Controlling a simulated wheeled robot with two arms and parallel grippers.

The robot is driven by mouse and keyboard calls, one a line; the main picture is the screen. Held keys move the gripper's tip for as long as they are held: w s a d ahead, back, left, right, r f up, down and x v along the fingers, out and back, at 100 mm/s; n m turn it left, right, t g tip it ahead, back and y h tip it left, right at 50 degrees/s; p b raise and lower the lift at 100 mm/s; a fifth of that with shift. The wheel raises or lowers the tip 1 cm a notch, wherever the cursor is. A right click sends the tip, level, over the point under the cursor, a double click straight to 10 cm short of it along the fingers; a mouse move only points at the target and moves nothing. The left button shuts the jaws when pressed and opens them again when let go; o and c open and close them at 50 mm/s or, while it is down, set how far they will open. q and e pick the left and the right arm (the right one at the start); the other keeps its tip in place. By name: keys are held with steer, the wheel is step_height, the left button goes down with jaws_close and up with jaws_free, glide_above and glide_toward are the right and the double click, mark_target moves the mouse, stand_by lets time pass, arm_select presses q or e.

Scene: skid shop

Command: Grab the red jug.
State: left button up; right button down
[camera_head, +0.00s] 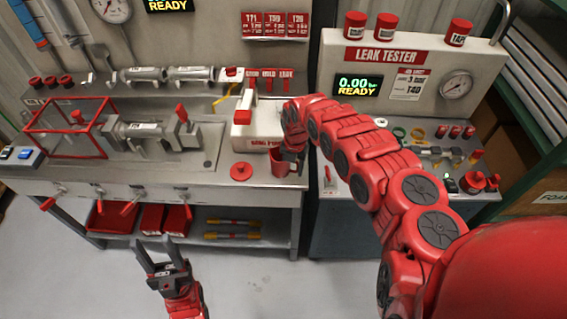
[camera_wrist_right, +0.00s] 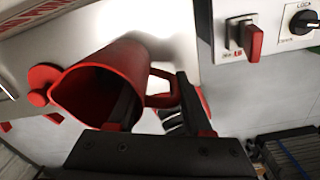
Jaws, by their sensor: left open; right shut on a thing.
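The red jug (camera_head: 281,164) is at the front right of the left bench, just in front of a white case. In the right wrist view the jug (camera_wrist_right: 128,62) shows its open mouth toward the camera and its handle to the right. My right gripper (camera_wrist_right: 156,98) is shut on the jug, one dark finger at the mouth and the other beyond the handle. In the head view this gripper (camera_head: 293,150) is partly hidden by its own arm. I cannot tell whether the jug touches the bench. My left gripper (camera_head: 158,250) is open and empty, low over the floor.
The white case (camera_head: 258,125) with a red handle stands behind the jug. A round red lid (camera_head: 241,171) lies left of it. A red wire frame (camera_head: 68,128) and clamped fittings occupy the left bench. The leak tester (camera_head: 410,75) stands right. Floor around my left gripper is clear.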

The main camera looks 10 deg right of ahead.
steer(key=shift+r, duration=0.15)
stand_by(0.3)
steer(key=shift+r+b, duration=0.8)
steer(key=shift+r, duration=0.45)
steer(key=s+a+r+p, duration=0.2)
steer(key=s+a+p, duration=0.4)
steer(key=s+a, duration=0.4)
steer(key=shift+s+a+r, duration=0.15)
steer(key=shift+a, duration=0.9)
steer(key=shift+p, duration=0.3)
steer(key=shift+a, duration=0.1)
stand_by(1.3)
